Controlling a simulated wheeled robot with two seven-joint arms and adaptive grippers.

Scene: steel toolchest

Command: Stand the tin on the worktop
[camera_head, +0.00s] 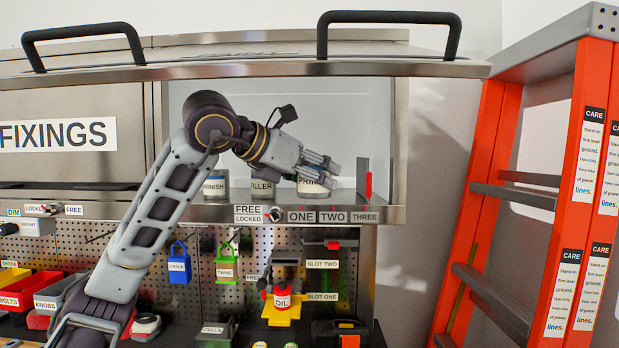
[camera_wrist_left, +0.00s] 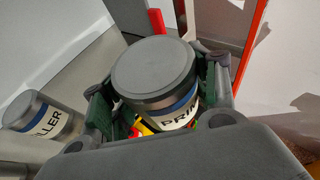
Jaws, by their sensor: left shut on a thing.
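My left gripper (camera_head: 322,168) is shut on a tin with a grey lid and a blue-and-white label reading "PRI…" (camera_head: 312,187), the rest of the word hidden. In the left wrist view the tin (camera_wrist_left: 153,72) is between the two fingers (camera_wrist_left: 165,95), its lid facing the camera. The tin is at the open upper compartment, above the "ONE" and "TWO" labels. I cannot tell whether its base touches the shelf. The worktop below is mostly out of the head view. My right gripper is not in view.
A "FILLER" tin (camera_head: 262,189) stands just left of the held tin, and a "…RNISH" tin (camera_head: 215,186) farther left. A red upright strip (camera_head: 368,186) is to the right. An orange ladder (camera_head: 575,130) stands right.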

